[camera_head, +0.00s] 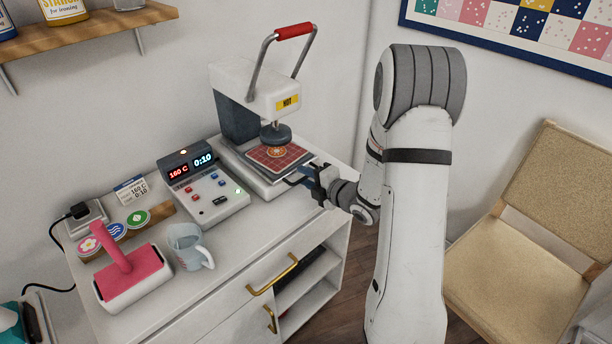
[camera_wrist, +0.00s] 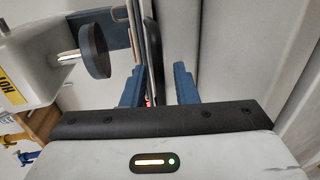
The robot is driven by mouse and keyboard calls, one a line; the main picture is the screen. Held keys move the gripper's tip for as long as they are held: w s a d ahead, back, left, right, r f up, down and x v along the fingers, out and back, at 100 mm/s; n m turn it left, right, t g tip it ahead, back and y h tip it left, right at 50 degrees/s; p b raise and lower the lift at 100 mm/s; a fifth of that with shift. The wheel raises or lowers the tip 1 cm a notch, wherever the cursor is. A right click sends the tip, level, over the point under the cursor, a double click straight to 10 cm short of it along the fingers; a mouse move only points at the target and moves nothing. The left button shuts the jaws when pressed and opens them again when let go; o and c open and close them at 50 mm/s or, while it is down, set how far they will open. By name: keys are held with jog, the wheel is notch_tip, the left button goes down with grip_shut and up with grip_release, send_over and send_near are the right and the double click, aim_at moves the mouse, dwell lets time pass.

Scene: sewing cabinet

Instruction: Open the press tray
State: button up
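The heat press (camera_head: 235,100) stands at the back of the cabinet top, its red-gripped lever (camera_head: 293,31) raised and its round head (camera_head: 276,135) just above the tray. The press tray (camera_head: 262,179) carries a red checked cloth (camera_head: 268,160) with a round patch. A thin dark handle (camera_head: 293,181) shows at its front right. My gripper (camera_head: 309,174) is at this handle. In the wrist view, my two blue fingers (camera_wrist: 161,84) stand apart, with a dark upright bar (camera_wrist: 151,35) at the gap between them. I cannot tell whether they touch it.
Left of the press are a control box (camera_head: 205,185) reading 160 C and 0:10, a mug (camera_head: 188,247) and a pink-handled block (camera_head: 132,278). Drawers with a brass handle (camera_head: 273,276) are below. A chair (camera_head: 545,230) stands at right.

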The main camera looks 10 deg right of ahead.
jog(key=shift+w+a+f, duration=0.1)
jog(key=shift+w+a, duration=0.05)
jog(key=shift+w, duration=0.1)
grip_shut()
dwell(0.4)
